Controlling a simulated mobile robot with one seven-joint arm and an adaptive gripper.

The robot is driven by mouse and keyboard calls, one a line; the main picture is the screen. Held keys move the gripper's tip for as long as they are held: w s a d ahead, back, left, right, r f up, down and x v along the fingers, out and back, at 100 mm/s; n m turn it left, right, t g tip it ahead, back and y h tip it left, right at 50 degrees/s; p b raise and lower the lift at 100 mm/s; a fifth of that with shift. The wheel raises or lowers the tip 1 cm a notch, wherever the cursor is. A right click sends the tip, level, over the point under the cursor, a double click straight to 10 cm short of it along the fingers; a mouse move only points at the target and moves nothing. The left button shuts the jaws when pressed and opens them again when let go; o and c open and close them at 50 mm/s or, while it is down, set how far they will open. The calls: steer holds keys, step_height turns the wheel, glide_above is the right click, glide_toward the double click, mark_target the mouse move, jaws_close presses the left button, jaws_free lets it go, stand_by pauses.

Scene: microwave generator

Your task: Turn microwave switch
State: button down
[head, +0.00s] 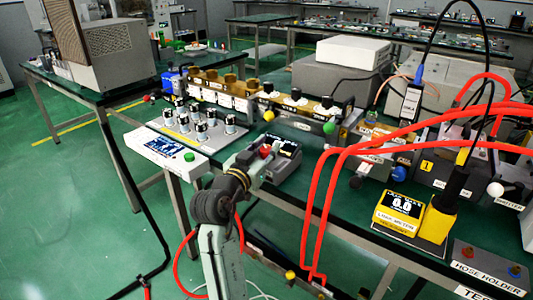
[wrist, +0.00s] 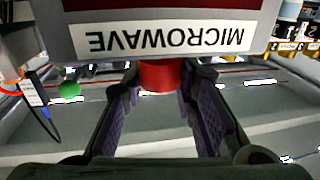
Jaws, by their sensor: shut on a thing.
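In the wrist view a panel (wrist: 155,12) has a white label reading MICROWAVE, upside down. A red switch knob (wrist: 160,78) sticks out below the label. My gripper (wrist: 160,92) has one finger on each side of the knob and is shut on it. In the head view my gripper (head: 262,163) is at the front of a small dark box (head: 288,146) on the table, partly hiding it. A bit of red shows there between the gripper parts. The knob's turn position cannot be told.
A white box with a green button (head: 189,156) and several silver-and-dark cylinders (head: 183,122) stand left of my arm. Red hoses (head: 322,205) arch over the table to the right. A yellow laser meter (head: 401,208) stands at the right front.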

steer(key=m+g+h+b, duration=0.3)
steer(key=m+g+h, duration=0.1)
steer(key=h, duration=0.1)
steer(key=shift+f+m+h+b, duration=0.1)
steer(key=shift+m+h+b, duration=0.2)
steer(key=shift+b, duration=0.05)
steer(key=shift+g, duration=0.5)
steer(key=c, duration=1.3)
jaws_free()
steer(key=v, duration=1.2)
steer(key=shift+f, duration=0.15)
steer(key=shift+w, duration=0.1)
